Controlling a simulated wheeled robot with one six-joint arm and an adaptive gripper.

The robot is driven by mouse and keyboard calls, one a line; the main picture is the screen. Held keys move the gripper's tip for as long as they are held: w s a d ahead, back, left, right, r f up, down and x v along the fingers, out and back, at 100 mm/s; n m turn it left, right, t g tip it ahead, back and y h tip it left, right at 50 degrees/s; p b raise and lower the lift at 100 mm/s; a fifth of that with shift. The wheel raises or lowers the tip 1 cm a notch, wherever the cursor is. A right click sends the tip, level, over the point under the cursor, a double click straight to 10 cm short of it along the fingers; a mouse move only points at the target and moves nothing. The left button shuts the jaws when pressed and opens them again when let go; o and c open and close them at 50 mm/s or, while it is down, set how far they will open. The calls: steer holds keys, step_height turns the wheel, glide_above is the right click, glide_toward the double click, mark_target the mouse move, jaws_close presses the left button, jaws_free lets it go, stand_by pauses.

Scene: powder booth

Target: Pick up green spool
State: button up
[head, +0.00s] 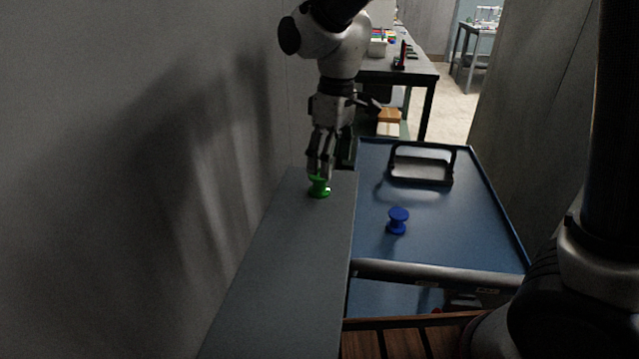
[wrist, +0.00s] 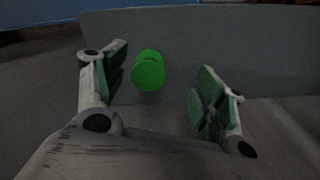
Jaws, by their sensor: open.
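The green spool (head: 319,187) stands upright on a narrow grey ledge (head: 290,262) along the left wall, near the ledge's far end. My gripper (head: 321,172) points down at the spool, its fingertips overlapping the spool's top in the head view. In the wrist view the green spool (wrist: 149,71) shows between the open fingers of my gripper (wrist: 162,84), closer to the left finger. The fingers are apart and hold nothing. I cannot tell whether a finger touches the spool.
A blue cart top (head: 455,225) lies right of the ledge, with a blue spool (head: 398,220) and a metal handle (head: 421,164) on it. The grey wall (head: 130,150) is close on the left. A workbench (head: 405,72) with items stands behind.

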mark_target(319, 183)
steer(key=shift+w+a+r+n+t+y, duration=0.3)
steer(key=shift+w+a+r+n, duration=0.3)
steer(key=shift+w+a+r, duration=0.35)
steer(key=shift+d+f, duration=0.2)
steer(key=shift+n, duration=0.3)
steer(key=f, duration=0.7)
steer(key=shift+w+a+f, duration=0.15)
steer(key=shift+a+f, duration=0.2)
steer(key=c, duration=1.2)
